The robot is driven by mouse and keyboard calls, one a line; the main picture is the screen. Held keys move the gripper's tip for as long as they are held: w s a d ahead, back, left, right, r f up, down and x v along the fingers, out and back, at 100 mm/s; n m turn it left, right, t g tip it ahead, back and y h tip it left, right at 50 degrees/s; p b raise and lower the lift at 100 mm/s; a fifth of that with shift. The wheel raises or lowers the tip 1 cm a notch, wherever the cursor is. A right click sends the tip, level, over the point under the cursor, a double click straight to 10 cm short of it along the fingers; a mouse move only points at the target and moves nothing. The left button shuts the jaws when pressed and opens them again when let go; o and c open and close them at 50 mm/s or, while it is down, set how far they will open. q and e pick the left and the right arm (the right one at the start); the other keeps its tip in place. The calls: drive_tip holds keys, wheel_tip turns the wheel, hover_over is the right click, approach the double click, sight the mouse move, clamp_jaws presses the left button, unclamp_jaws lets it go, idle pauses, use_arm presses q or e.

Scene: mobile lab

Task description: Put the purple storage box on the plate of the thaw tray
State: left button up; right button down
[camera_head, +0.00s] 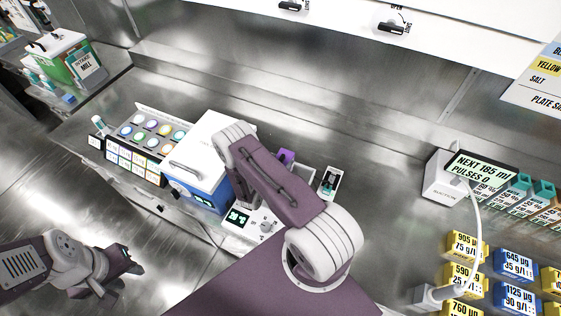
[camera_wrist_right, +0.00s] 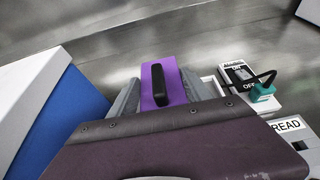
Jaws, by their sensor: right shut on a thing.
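The purple storage box (camera_head: 286,157) shows just behind my right arm in the head view. In the right wrist view the purple box (camera_wrist_right: 152,78), with a black handle on top, sits between the grey fingers of my right gripper (camera_wrist_right: 163,92), which is shut on it. Whether the box touches the surface below is hidden. My left gripper (camera_head: 122,272) is open and empty at the lower left, away from the box. A white instrument with a small lit display (camera_head: 238,217) is partly behind my right arm; I cannot tell whether it is the thaw tray.
A blue and white box (camera_head: 198,165) stands left of my right arm, beside a rack of round lids (camera_head: 150,130). A small switch unit marked ON and OFF (camera_wrist_right: 240,75) is right of the purple box. A dispenser display (camera_head: 480,167) and labelled blocks (camera_head: 465,245) stand right.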

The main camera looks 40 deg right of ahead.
drive_tip(key=shift+c, duration=2.3)
unclamp_jaws()
drive_tip(key=shift+r, duration=0.1)
